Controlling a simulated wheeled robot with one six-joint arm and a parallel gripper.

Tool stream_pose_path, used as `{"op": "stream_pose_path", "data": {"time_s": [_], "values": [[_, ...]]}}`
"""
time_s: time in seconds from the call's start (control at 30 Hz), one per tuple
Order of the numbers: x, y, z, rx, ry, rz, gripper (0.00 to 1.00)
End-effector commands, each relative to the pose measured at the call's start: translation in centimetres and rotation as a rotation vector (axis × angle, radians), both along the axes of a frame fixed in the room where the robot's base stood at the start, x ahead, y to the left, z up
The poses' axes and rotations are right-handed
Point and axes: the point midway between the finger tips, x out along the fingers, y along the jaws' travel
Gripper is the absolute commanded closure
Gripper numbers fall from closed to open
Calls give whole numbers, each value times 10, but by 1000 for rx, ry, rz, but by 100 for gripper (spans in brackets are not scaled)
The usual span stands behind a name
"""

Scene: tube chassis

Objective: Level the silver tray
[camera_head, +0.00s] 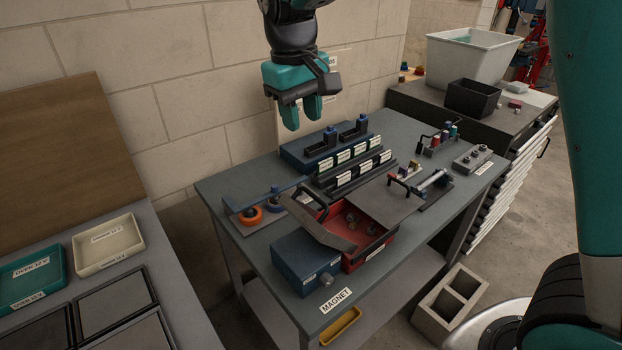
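No thing in view is labelled as the silver tray. A tilted grey metal piece (318,228) slopes over the left side of a red box (378,256), with a black handle at its upper end. I cannot tell which of these, if either, is the silver tray. Small round metal parts sit inside the red box. My gripper (302,118) hangs fingers down above the back of the table, apart from everything. Its green fingers are separated and nothing shows between them.
The table (228,190) also holds a blue box (305,265), a labelled black rack (345,172), orange rings (251,215) and a clamp-like device (432,183). A drawer cabinet (505,165) stands right, a concrete block (450,303) below. Another bench with bins (108,242) is left.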

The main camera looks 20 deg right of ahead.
Motion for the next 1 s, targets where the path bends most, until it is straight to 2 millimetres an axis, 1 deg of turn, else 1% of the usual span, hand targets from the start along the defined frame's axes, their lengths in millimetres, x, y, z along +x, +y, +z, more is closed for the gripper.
{"op": "stream_pose_path", "data": {"time_s": [0.17, 0.5, 0.7, 0.83, 1.0], "values": [[1, -4, -23, -4, 6, -5, 63], [3, -14, -99, -3, 7, -7, 63], [4, -18, -140, -2, 6, -7, 63], [5, -20, -157, -1, 3, -6, 63], [6, -20, -169, 0, 1, -6, 63]]}}
